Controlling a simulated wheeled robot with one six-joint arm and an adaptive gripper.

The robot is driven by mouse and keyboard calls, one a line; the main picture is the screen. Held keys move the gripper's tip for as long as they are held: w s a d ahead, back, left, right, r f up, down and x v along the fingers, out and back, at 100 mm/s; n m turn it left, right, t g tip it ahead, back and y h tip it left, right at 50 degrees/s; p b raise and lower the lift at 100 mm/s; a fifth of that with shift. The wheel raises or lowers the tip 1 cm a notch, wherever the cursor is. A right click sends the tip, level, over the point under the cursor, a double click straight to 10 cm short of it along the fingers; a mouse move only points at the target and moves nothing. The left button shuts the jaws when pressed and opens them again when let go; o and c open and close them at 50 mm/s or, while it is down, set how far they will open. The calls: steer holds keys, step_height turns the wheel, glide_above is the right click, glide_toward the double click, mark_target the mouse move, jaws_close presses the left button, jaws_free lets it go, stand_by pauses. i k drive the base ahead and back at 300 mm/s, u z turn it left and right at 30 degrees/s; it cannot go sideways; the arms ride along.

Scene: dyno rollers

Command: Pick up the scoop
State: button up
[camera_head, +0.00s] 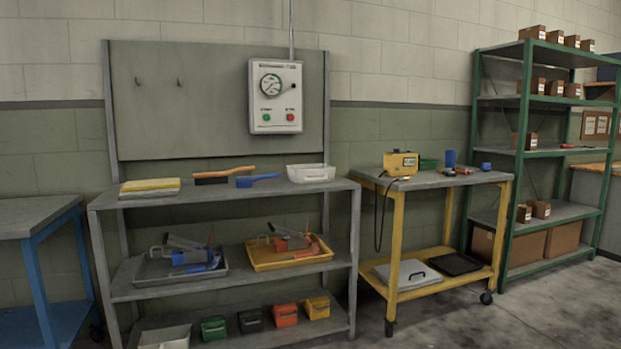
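I cannot single out the scoop for certain at this distance. A blue handled item (258,180), which may be a brush or a scoop, lies on the top of the grey shelf unit (225,196). An orange-handled brush (222,174) with dark bristles lies just left of it. On the middle shelf, a grey tray (142,276) and a yellow tray (262,264) each hold a jumble of tools with grey, blue, red and orange parts. Their shapes overlap, so single tools are hard to tell apart. My gripper is not in view.
Several small coloured bins (285,315) stand below. A yellow wheeled cart (397,232) stands right, then a green rack (520,150). A blue-legged table (35,218) is left. Floor shows at lower right.

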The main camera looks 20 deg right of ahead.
mark_target(247, 182)
steer(key=z, duration=0.3)
steer(key=i, duration=2.5)
steer(key=u, duration=0.3)
